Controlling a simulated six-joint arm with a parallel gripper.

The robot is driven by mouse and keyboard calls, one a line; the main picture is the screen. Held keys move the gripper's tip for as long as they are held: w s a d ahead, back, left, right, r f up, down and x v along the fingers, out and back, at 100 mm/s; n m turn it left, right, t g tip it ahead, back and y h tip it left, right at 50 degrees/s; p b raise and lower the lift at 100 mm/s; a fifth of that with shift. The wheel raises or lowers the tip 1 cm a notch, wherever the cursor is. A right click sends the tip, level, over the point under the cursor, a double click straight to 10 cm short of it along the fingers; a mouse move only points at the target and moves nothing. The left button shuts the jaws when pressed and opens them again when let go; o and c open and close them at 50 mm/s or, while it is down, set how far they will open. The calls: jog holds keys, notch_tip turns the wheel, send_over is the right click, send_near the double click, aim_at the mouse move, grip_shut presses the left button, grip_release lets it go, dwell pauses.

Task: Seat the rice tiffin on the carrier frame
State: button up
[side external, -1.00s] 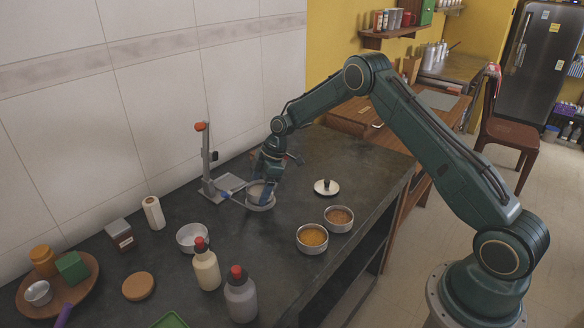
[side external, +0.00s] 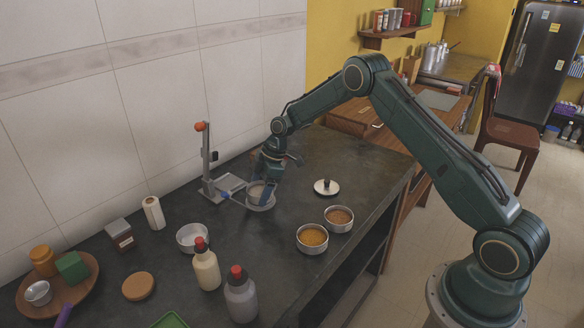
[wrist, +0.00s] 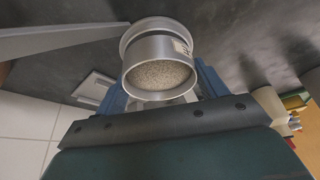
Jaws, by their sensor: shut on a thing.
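The rice tiffin (side external: 260,204) is a round steel canister, and the wrist view shows pale grains inside it and a label on its side (wrist: 158,52). My gripper (side external: 268,188) is shut on it, with blue fingers on either side. The tiffin is upright and low over the counter. The carrier frame (side external: 206,165) stands just to its left, with a grey upright, an orange top and a flat base. In the wrist view, a wider steel rim shows beyond the tiffin; I cannot tell whether they touch.
Two filled steel bowls (side external: 312,239) (side external: 339,218) and a knobbed lid (side external: 326,188) sit to the right. An empty bowl (side external: 192,237), two red-capped bottles (side external: 206,268) (side external: 240,296) and a wooden tray (side external: 88,292) are nearer the camera. The tiled wall is close behind the frame.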

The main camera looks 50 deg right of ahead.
jog(key=shift+f, duration=0.4)
dwell(0.3)
jog(key=o, duration=1.1)
jog(key=shift+o, duration=0.3)
jog(key=shift+r, duration=0.15)
jog(key=shift+r, duration=2.9)
jog(key=shift+r, duration=0.1)
